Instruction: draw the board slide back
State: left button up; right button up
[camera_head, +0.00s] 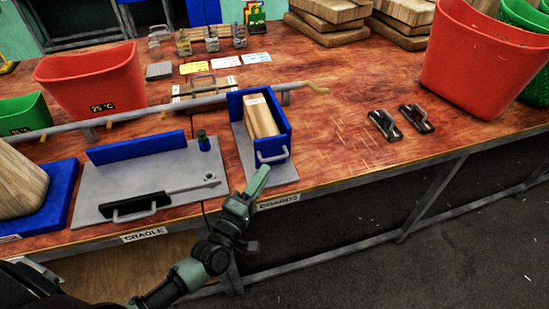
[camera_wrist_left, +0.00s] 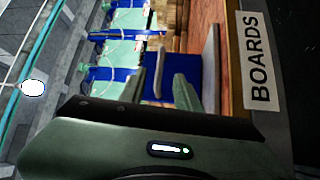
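The board slide is a blue open-topped box (camera_head: 285,137) on a grey base plate (camera_head: 283,176), with a pale wooden board (camera_head: 261,116) standing in it. A light grey bar handle (camera_head: 272,155) is on its near face. My left gripper (camera_head: 260,177) is just in front of and below this handle in the head view, with a small apparent gap. A "BOARDS" label (camera_wrist_left: 260,62) is on the table edge. My right gripper is not seen.
Left of the slide is a grey cradle plate (camera_head: 150,170) with a black handled bar (camera_head: 135,206). A long grey pipe (camera_head: 150,113) runs behind. A red bin (camera_head: 485,60) and two black handled blocks (camera_head: 400,120) stand right.

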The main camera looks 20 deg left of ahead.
aim_at(275, 159)
pick_arm(q)
jog(key=p+x, duration=0.1)
jog(key=x, duration=0.6)
jog(key=shift+d, duration=0.1)
grip_shut()
dwell(1.2)
